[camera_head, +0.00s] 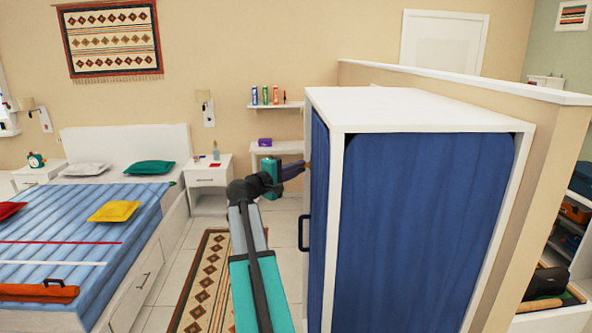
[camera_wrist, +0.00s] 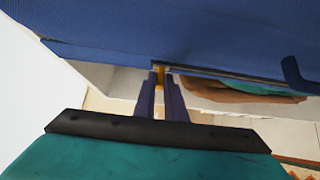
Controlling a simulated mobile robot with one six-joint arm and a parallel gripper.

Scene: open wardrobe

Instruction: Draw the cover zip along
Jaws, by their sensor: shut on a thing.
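The wardrobe's blue fabric cover (camera_head: 430,230) hangs on a white frame (camera_head: 420,108). In the wrist view the cover (camera_wrist: 190,35) fills the top, with a dark zip line (camera_wrist: 225,77) running to the right from my fingertips. A small yellow-gold zip pull (camera_wrist: 158,69) sits at the end of my purple fingers. My gripper (camera_wrist: 160,80) is shut on this pull. In the head view my gripper (camera_head: 305,166) is at the wardrobe's left face, high up near its far edge, and the pull is mostly hidden there.
A dark handle (camera_head: 303,232) stands out from the wardrobe's left face and shows in the wrist view (camera_wrist: 295,76). Brown and green items (camera_wrist: 235,92) show beyond the zip edge. The bed (camera_head: 80,235) is at left, with rug (camera_head: 210,285) and floor between.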

